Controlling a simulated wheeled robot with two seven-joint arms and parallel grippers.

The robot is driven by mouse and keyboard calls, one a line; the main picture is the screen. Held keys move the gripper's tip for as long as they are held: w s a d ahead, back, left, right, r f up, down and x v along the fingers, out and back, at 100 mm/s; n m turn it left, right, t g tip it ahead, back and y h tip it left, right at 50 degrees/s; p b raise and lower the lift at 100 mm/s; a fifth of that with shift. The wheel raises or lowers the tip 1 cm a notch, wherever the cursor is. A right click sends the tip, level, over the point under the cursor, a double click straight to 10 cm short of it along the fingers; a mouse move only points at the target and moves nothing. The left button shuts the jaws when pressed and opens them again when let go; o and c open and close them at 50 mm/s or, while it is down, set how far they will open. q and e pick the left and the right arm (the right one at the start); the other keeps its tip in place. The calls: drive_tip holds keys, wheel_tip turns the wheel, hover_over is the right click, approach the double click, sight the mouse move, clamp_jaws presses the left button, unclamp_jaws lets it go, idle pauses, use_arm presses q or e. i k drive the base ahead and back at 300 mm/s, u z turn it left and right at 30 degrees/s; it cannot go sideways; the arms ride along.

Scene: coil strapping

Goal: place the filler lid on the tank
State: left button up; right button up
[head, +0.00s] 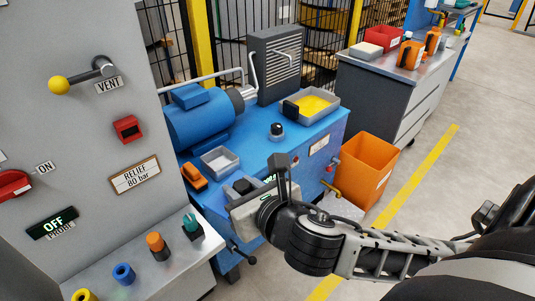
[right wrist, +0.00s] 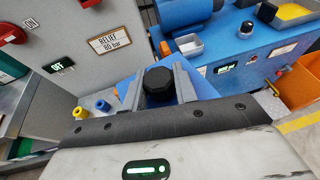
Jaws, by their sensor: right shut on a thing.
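The filler lid seems to be the black ribbed round cap (right wrist: 158,82) between my right fingers. In the head view a dark piece (head: 243,186) at the front of my right gripper (head: 249,188) looks like the same lid, partly hidden. The right gripper is shut on it, at the near edge of the blue tank unit (head: 250,152). The tank also shows in the right wrist view (right wrist: 226,52), beyond and right of the lid. I cannot make out the filler opening. My left gripper is not in view.
A blue motor (head: 200,118), a grey tray (head: 219,161), an orange item (head: 194,176) and a yellow-filled tray (head: 312,104) sit on the unit. A grey control panel (head: 90,130) stands left. An orange bin (head: 361,170) stands right of the unit.

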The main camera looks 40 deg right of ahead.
sight(249, 152)
drive_tip(key=z, duration=2)
drive_tip(key=i, duration=1.35)
drive_tip(key=u, duration=2.75)
